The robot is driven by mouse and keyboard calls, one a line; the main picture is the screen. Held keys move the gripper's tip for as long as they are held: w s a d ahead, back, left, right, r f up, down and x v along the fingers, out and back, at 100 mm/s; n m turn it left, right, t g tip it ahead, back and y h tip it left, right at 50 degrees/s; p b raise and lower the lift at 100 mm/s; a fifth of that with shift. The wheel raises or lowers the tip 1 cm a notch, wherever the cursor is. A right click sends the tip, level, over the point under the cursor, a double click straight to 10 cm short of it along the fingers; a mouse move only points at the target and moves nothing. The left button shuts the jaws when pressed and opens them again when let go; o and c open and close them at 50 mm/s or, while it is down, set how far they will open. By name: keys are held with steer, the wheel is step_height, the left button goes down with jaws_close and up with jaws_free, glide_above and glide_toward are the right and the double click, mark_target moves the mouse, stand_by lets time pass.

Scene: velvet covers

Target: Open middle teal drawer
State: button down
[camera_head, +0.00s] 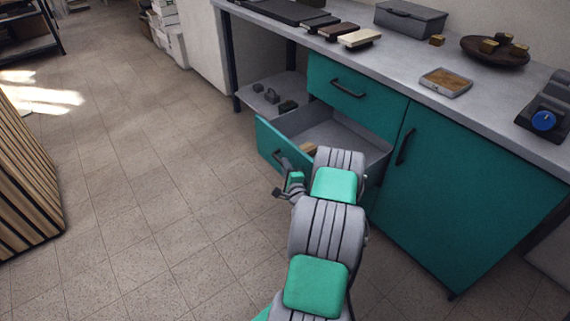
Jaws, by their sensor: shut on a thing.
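The middle teal drawer (269,140) stands pulled out from the cabinet below the top drawer, and its grey inside is in view. A small brown block (308,149) lies in it, partly hidden by my arm. My gripper (281,166) is at the drawer's front, shut on the dark drawer handle (278,157). My arm hides the right part of the drawer front and what is below it. The top teal drawer (350,92) is shut.
A teal door (460,185) to the right is shut. The grey worktop (410,75) above holds boxes, a tray, a brown bowl (495,50) and a device with a blue knob (543,121). A slatted wooden piece (25,175) stands at the left. The tiled floor between is clear.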

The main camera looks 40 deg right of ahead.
steer(key=shift+w, duration=0.15)
steer(key=c, duration=1.7)
jaws_free()
steer(key=shift+w, duration=0.1)
steer(key=shift+o, duration=1.2)
steer(key=p+v, duration=0.1)
steer(key=v, duration=0.7)
steer(key=shift+d, duration=0.15)
